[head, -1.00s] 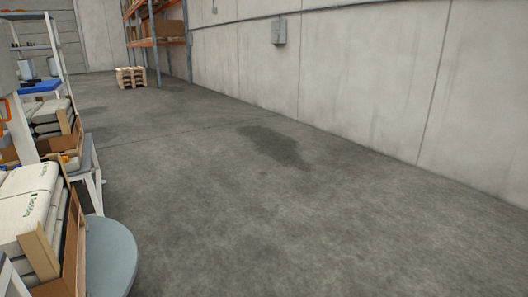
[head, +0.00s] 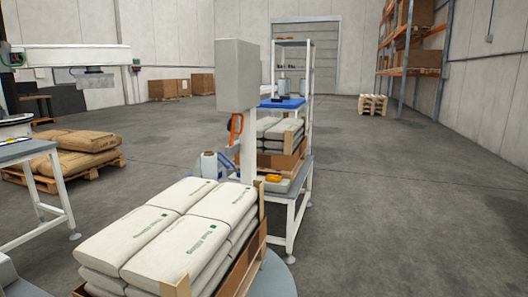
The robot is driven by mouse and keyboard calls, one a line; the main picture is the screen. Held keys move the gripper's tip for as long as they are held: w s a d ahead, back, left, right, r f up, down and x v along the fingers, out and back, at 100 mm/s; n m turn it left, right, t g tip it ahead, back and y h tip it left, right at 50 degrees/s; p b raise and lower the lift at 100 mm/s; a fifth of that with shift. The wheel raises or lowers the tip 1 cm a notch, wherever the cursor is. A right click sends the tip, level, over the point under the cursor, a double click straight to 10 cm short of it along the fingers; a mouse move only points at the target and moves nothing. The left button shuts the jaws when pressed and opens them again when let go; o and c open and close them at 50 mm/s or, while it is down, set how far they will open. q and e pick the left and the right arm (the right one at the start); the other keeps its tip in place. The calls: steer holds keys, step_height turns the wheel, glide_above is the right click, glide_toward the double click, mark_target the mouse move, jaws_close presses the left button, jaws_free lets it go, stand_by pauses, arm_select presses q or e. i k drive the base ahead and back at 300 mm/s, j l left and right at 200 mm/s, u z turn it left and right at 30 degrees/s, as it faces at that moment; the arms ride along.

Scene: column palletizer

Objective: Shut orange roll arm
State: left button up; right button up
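An orange arm-like part (head: 235,129) shows on a white post, just below a large grey box (head: 237,75). It is small, and I cannot tell whether it is open or shut. A white roll (head: 209,165) stands lower down, left of the post, with a blue part (head: 226,163) beside it. Neither of my grippers is in view.
A stack of white sacks (head: 165,235) with wooden boards fills the near middle. A white-legged table (head: 300,210) stands behind it. Brown sacks lie on a pallet (head: 110,165) at left. The floor (head: 400,220) at right is clear.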

mark_target(231, 125)
steer(key=i+l+u, duration=0.55)
steer(key=l+u, duration=0.1)
steer(key=u, duration=0.25)
steer(key=i+l+u, duration=0.1)
steer(key=u, duration=0.25)
steer(key=l+u, duration=0.35)
steer(key=i+j, duration=0.05)
steer(key=j, duration=0.05)
